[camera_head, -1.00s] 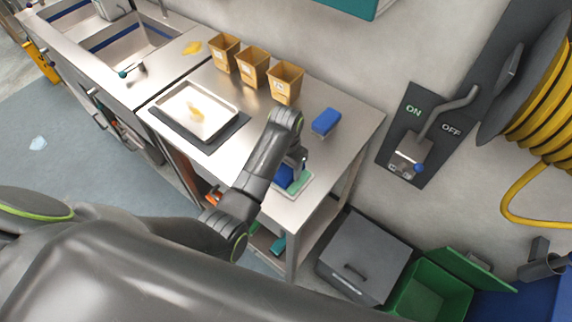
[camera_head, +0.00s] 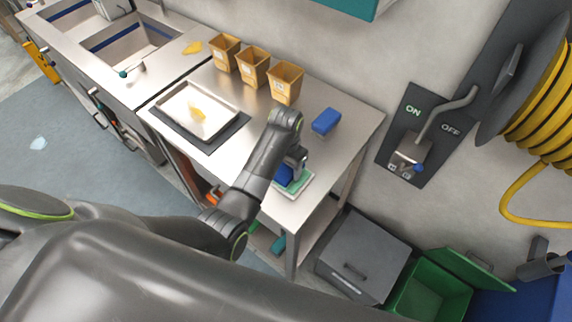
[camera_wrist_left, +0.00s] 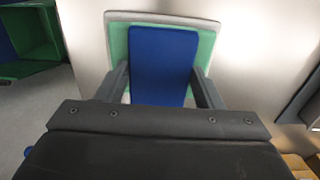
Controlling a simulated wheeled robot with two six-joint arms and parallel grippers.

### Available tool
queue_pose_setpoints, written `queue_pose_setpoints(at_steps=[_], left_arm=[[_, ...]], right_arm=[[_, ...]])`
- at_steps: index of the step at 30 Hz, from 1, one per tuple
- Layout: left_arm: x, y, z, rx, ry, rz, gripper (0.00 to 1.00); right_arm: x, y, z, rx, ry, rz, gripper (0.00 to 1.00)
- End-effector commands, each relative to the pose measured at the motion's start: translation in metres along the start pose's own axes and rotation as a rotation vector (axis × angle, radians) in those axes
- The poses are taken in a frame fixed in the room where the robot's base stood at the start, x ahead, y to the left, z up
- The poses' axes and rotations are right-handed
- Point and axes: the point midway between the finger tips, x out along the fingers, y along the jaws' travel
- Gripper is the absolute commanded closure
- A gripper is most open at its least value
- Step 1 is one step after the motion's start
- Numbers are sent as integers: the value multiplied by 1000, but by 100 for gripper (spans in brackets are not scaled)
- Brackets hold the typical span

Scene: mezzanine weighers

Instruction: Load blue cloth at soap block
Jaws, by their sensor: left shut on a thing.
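The blue cloth (camera_head: 284,175), a flat rectangular pad, is in my left gripper (camera_head: 293,165). The left wrist view shows the blue cloth (camera_wrist_left: 163,62) between the two fingers of the left gripper (camera_wrist_left: 162,88), which is shut on it. Behind the cloth is a green block face with a pale border, which I take for the soap block (camera_wrist_left: 118,42); its green also shows in the head view (camera_head: 301,184), near the table's front right corner. Whether cloth and green surface touch, I cannot tell. My right gripper is not in view.
Another blue block (camera_head: 326,121) lies on the steel table (camera_head: 342,143) behind the gripper. Several tan bins (camera_head: 286,83) stand along the wall. A tray (camera_head: 230,106) with a yellow cloth is at left. A grey bin (camera_head: 365,255) and green crate (camera_head: 432,298) are on the floor.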

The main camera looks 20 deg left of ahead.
Motion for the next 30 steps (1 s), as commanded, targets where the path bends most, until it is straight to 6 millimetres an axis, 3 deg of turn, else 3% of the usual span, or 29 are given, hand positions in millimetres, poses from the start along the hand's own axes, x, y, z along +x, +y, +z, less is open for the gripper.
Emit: queue_pose_setpoints(at_steps=[13,30], left_arm=[[-1,0,1,0,-4,2,57],[-48,0,0,0,0,0,57]], right_arm=[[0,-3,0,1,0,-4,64],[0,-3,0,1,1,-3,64]])
